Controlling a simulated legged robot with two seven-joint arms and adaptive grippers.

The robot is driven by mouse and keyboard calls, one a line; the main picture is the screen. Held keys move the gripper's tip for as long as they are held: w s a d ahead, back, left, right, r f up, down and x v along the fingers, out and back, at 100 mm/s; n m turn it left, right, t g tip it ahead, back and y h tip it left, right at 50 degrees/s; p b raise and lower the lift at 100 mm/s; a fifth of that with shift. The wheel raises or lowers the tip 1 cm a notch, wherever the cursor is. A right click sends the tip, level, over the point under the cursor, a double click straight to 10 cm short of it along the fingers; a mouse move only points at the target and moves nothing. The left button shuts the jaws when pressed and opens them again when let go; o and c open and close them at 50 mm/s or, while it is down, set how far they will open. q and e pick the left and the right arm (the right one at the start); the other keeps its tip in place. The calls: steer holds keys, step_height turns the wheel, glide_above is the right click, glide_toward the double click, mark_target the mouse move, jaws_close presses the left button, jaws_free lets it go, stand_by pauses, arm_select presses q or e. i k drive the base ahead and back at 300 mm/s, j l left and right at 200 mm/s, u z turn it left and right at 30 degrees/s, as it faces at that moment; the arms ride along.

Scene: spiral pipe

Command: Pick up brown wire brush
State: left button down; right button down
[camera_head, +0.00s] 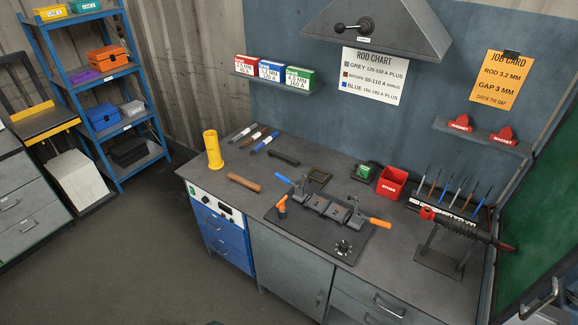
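A brown, elongated block-like object (244,183), which looks like the brown wire brush, lies flat on the grey workbench top (215,180) near its left front edge. Its bristles cannot be made out. It lies to the right of and nearer than an upright yellow cylinder (212,149). Nothing touches it. Neither of my grippers shows in the head view.
A black mat with a clamp fixture (325,208) and orange-handled tools lies right of the brush. A red bin (391,181) and a torch on a stand (440,250) are farther right.

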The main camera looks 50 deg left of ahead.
mark_target(252, 186)
steer(key=u, duration=2)
